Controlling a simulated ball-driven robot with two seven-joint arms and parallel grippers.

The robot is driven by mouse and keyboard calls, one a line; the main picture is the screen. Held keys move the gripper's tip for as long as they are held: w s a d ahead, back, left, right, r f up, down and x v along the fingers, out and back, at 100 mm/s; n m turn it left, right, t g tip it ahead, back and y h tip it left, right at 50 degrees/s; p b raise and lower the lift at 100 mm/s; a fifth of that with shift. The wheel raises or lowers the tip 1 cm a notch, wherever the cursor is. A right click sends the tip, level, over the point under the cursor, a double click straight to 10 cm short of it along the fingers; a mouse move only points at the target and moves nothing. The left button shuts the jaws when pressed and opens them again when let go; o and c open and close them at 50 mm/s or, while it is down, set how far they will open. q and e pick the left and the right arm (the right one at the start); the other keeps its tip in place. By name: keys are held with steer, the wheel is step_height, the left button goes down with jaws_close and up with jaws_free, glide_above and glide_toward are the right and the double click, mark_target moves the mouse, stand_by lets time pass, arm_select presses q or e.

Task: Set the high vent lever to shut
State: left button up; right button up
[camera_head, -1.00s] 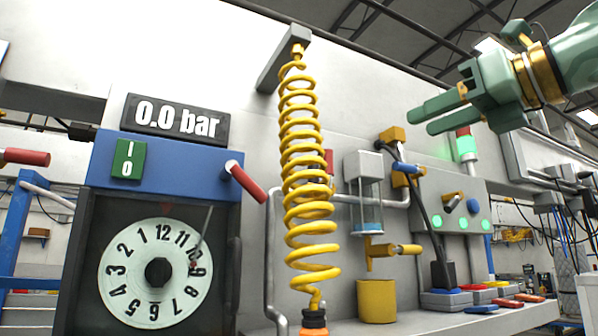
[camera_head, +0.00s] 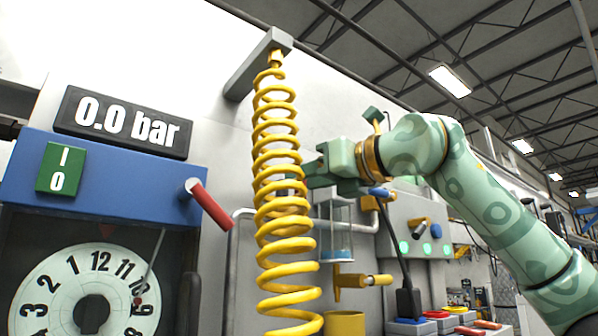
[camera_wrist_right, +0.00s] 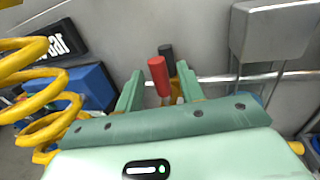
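A red-handled lever (camera_wrist_right: 158,76) stands on the wall in the right wrist view, with a black knob (camera_wrist_right: 166,52) just behind it. I take it to be the high vent lever; no label shows. My right gripper (camera_wrist_right: 160,68) is open, with one finger on each side of the red handle; contact is not visible. In the head view the right gripper (camera_head: 302,180) reaches in from the right, its fingertips partly behind the coil. My left gripper is not in view.
The yellow coiled hose (camera_head: 278,150) hangs from a grey bracket (camera_head: 258,66), close left of my right gripper. Another red-handled lever (camera_head: 210,205) sits on the blue gauge box (camera_head: 110,175). A grey box (camera_wrist_right: 272,32) is on the wall to the right.

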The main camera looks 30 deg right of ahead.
steer(key=shift+x, duration=0.8)
steer(key=shift+w+a, duration=0.15)
steer(key=shift+w, duration=0.35)
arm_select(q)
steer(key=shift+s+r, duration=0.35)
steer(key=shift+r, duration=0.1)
arm_select(e)
steer(key=shift+s, duration=0.1)
jaws_close()
arm_select(q)
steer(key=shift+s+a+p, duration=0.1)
steer(key=shift+p, duration=0.25)
